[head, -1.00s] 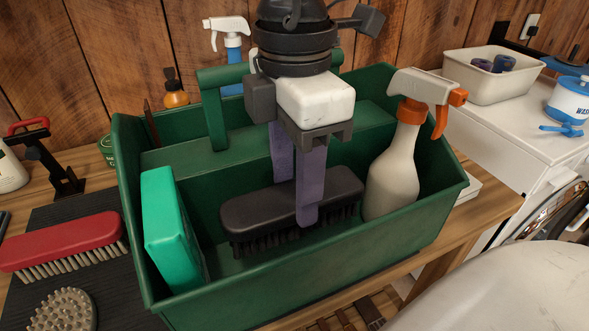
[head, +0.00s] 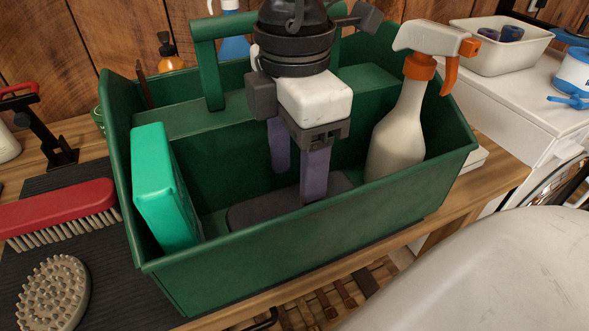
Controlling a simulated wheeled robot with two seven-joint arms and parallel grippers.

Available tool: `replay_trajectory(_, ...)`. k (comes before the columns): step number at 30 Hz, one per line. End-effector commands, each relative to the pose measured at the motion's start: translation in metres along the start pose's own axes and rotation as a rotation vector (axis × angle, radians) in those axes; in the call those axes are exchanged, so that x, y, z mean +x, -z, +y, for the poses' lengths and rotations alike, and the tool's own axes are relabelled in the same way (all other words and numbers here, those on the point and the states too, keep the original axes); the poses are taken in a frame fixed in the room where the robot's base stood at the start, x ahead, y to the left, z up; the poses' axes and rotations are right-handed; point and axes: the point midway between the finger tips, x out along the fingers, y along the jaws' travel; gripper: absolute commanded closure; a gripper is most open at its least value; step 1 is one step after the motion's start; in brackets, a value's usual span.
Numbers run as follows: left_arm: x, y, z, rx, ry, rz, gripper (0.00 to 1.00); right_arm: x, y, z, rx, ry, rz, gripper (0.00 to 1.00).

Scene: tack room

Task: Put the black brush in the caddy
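The black brush (head: 250,211) lies low inside the green caddy (head: 220,265), in its front compartment. Its lower part and bristles are hidden behind the caddy's front wall. My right gripper (head: 296,185) reaches down into this compartment from above, with its two purple fingers spread apart over the brush. The gripper looks open, and I cannot tell whether a finger touches the brush. My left gripper is not in view.
A teal box (head: 163,188) stands at the compartment's left end and a spray bottle (head: 399,125) at its right end. A red brush (head: 55,208) and a round brush (head: 53,292) lie on the dark mat left of the caddy. A white bin (head: 502,48) stands back right.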

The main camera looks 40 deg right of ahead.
Motion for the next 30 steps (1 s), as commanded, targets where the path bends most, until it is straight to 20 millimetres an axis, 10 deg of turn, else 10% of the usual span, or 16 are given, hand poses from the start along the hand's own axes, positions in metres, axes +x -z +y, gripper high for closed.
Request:
replay_trajectory(11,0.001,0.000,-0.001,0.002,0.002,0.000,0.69,-0.004,0.000,0.000,0.001,-0.001,-0.001,0.33)
replay_trajectory(30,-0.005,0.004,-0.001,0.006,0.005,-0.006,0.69,-0.101,0.000,0.000,0.001,-0.001,0.002,0.33)
